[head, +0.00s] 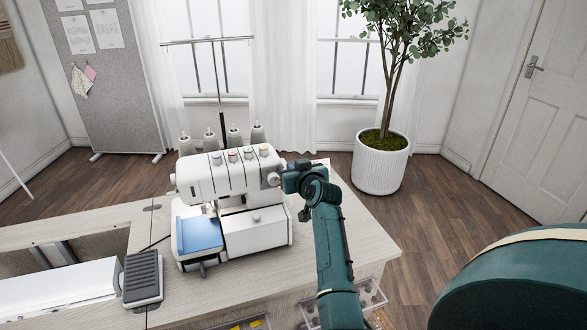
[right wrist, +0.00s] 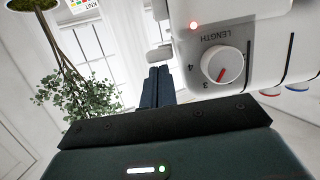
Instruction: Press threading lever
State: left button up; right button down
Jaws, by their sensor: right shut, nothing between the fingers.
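A white sewing machine (head: 228,178) with several spools on top stands on the cabinet table. My right gripper (head: 301,164) is at the machine's right side, near its side knob (head: 273,179). In the right wrist view, its dark fingers (right wrist: 159,72) are shut together and empty. A small pale lever-like tab (right wrist: 159,53) sticks out from the machine's side just past the fingertips; whether they touch it, I cannot tell. My left gripper is out of view.
The wooden table (head: 350,235) has free room right of the machine. A black foot pedal (head: 143,277) lies at its front left. A clear drawer (head: 371,296) is open below the front edge. A potted tree (head: 381,163) stands behind on the floor.

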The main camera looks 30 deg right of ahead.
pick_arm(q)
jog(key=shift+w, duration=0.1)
pick_arm(e)
jog(key=shift+f, duration=0.1)
pick_arm(q)
jog(key=b, duration=0.1)
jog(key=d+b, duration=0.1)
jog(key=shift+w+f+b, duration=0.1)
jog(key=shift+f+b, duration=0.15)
jog(key=shift+b, duration=0.05)
pick_arm(e)
jog(key=shift+s+f+t, duration=0.1)
jog(key=shift+f+t, duration=0.3)
